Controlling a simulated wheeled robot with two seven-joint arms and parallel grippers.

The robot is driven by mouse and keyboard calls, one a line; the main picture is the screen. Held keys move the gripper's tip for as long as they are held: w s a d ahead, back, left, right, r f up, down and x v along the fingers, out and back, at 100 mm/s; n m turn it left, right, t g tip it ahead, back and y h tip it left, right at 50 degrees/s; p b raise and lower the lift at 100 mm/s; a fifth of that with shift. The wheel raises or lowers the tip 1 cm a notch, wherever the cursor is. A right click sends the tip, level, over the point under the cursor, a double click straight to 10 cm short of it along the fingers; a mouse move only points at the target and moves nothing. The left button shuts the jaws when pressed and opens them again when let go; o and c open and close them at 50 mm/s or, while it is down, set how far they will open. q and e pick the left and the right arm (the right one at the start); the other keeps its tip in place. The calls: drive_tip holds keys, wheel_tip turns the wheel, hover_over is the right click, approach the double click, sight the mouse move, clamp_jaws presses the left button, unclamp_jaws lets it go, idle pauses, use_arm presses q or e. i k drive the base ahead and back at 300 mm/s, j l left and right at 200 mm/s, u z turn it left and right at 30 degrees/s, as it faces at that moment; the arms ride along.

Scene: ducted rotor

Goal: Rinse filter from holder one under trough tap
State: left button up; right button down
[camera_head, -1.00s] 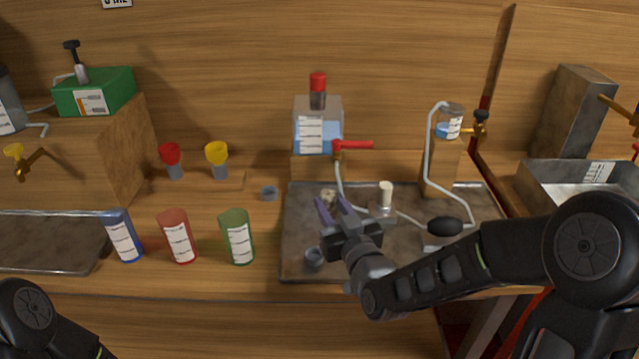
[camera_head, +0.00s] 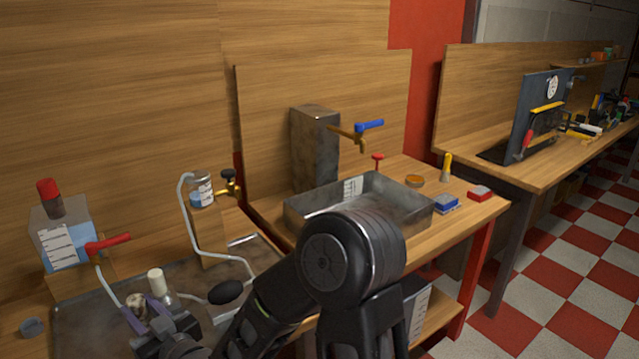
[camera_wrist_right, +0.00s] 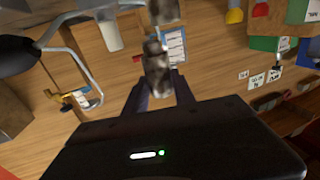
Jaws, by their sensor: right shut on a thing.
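My right gripper (camera_head: 137,312), with purple-grey fingers, is at the lower left of the head view, above the dark metal tray. It is shut on a small mottled brown-and-white cylinder, likely the filter (camera_head: 135,298), which shows between the fingers in the wrist view (camera_wrist_right: 157,67). The grey metal trough (camera_head: 411,214) stands on the bench to the right, partly hidden by my arm. Its brass tap (camera_head: 363,144) with a blue handle juts from a grey block over the trough's back. I cannot tell which part is holder one. My left gripper is out of view.
A red-capped bottle (camera_head: 62,240) with a red tap stands at left. A small white-topped bottle (camera_head: 161,294) is close to the right gripper. A hose runs from a small bottle (camera_head: 201,190) to a black bulb (camera_head: 226,292). A blue sponge-like block (camera_head: 446,204) lies right of the trough.

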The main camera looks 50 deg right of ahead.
sight(358, 126)
drive_tip(key=k+l, duration=0.1)
drive_tip(key=l, duration=0.35)
drive_tip(key=k+l, duration=0.15)
drive_tip(key=l, duration=0.35)
drive_tip(key=k+l, duration=0.1)
drive_tip(key=l, duration=0.35)
drive_tip(key=k+l, duration=0.15)
drive_tip(key=l, duration=0.35)
drive_tip(key=k+l, duration=0.1)
drive_tip(key=l, duration=0.35)
drive_tip(key=k+l, duration=0.15)
drive_tip(key=l, duration=0.35)
drive_tip(key=k+l, duration=0.1)
drive_tip(key=l, duration=0.35)
drive_tip(key=k+l, duration=0.15)
drive_tip(key=l, duration=0.35)
